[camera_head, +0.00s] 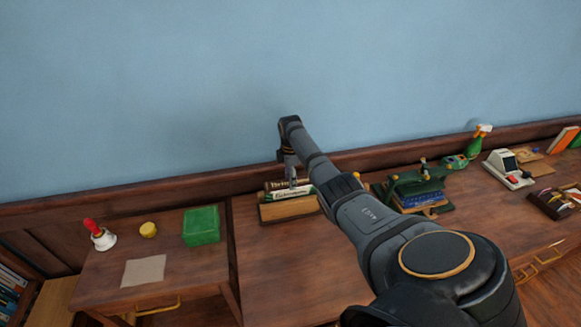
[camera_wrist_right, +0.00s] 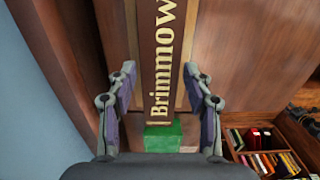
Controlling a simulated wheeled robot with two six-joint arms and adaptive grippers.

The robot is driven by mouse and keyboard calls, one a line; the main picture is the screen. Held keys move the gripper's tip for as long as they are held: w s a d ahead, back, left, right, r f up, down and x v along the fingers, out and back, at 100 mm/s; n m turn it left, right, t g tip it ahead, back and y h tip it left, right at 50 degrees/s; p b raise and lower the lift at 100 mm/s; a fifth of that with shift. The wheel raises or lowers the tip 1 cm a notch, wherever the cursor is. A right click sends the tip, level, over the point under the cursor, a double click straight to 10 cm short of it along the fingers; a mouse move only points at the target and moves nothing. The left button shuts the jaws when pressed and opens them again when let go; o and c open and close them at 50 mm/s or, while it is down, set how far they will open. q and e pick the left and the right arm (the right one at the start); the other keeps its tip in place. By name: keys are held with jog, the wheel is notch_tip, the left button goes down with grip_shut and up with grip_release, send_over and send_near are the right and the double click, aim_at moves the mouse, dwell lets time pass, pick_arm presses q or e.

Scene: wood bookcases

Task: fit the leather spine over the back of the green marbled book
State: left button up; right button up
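My right gripper (camera_head: 292,186) points down at a wooden rack (camera_head: 290,209) of spines in the head view. Its fingers (camera_wrist_right: 160,88) stand apart on either side of the spine, with gaps showing, so it looks open. A green, box-shaped book (camera_head: 201,226) sits on the left table; its marbling is too small to tell. It also shows beyond the spine in the wrist view (camera_wrist_right: 163,138). My left gripper is out of view.
A red-handled bell (camera_head: 100,236), a yellow round tin (camera_head: 148,229) and a tan sheet (camera_head: 144,271) share the left table. A green press (camera_head: 418,187) with blue contents stands right of the rack. The desk front left of my arm is clear.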

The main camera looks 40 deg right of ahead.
jog(key=shift+o, duration=0.6)
jog(key=shift+r, duration=0.35)
notch_tip(320, 180, up, 13)
jog(key=b, duration=0.2)
jog(key=shift+f+b, duration=0.2)
jog(key=shift+b, duration=0.15)
